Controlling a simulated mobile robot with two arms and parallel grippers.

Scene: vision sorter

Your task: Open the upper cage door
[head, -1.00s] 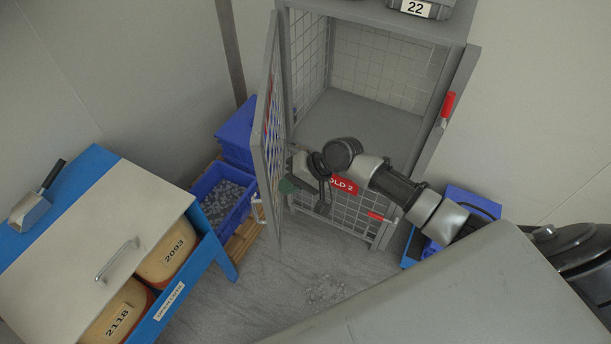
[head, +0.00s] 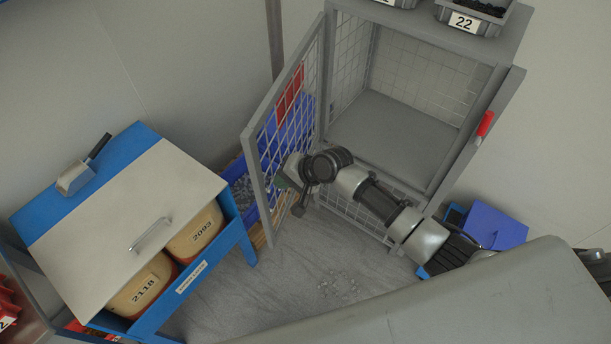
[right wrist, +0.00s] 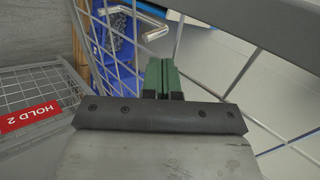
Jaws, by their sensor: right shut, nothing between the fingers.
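The upper cage door (head: 258,183) is a grey frame with wire mesh and a red sign (head: 290,94). It stands swung out to the left, and the upper compartment (head: 395,125) is open to view and looks empty. My right gripper (head: 285,182) is at the lower part of the door, by its mesh. In the right wrist view its green fingers (right wrist: 162,76) are together with nothing between them. The door's frame bar (right wrist: 285,30) and mesh are close around them; contact is unclear. My left gripper is not in view.
The lower mesh door with a red HOLD 2 sign (right wrist: 29,116) looks shut. A blue bin (head: 240,190) is behind the upper door. A blue bench (head: 240,238) with drums stands left. Bins, one marked 22 (head: 480,14), sit on top of the cage.

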